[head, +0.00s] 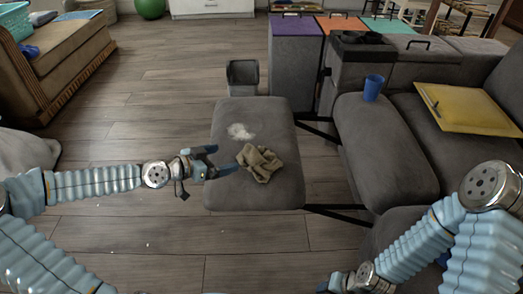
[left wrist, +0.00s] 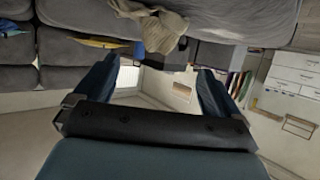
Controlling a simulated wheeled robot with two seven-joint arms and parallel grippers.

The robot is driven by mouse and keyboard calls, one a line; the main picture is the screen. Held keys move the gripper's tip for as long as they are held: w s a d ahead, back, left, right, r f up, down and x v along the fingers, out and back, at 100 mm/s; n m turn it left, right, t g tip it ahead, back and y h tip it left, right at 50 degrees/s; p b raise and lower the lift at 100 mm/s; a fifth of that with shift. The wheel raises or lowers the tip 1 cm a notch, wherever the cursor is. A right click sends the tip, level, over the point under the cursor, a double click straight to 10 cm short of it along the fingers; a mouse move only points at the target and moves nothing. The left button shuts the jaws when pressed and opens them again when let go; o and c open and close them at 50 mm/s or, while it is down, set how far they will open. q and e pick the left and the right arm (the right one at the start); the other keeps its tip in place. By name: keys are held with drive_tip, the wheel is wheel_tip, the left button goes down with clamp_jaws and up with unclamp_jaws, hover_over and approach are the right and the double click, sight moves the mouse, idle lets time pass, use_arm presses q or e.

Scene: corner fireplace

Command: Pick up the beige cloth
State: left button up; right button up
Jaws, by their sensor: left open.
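The beige cloth (head: 259,163) lies crumpled on the grey padded ottoman (head: 227,118), near its front middle. My left gripper (head: 220,162) is open at the left of the cloth, its fingers pointing toward it, with nothing visible between them. In the left wrist view the cloth (left wrist: 150,24) shows at the top, beyond the open fingers of my left gripper (left wrist: 155,75). My right gripper (head: 328,284) is at the bottom edge of the head view, mostly cut off, so its jaws cannot be made out.
A white powdery patch (head: 240,131) lies on the ottoman behind the cloth. A dark bin (head: 243,74) stands behind the ottoman. On the grey sofa (head: 385,150) at the right are a blue cup (head: 373,88) and a yellow board (head: 468,108). Wooden floor (head: 150,100) is clear at the left.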

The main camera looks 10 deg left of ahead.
sight(249, 150)
use_arm(q)
drive_tip(key=b+x, duration=0.1)
drive_tip(key=x, duration=0.7)
drive_tip(key=shift+w+r+b, duration=0.1)
drive_tip(key=shift+b, duration=0.3)
drive_tip(key=x, duration=0.5)
drive_tip(key=shift+w+d+r, duration=0.15)
drive_tip(key=shift+w+d, duration=0.2)
drive_tip(key=shift+d, duration=0.05)
drive_tip(key=c, duration=1)
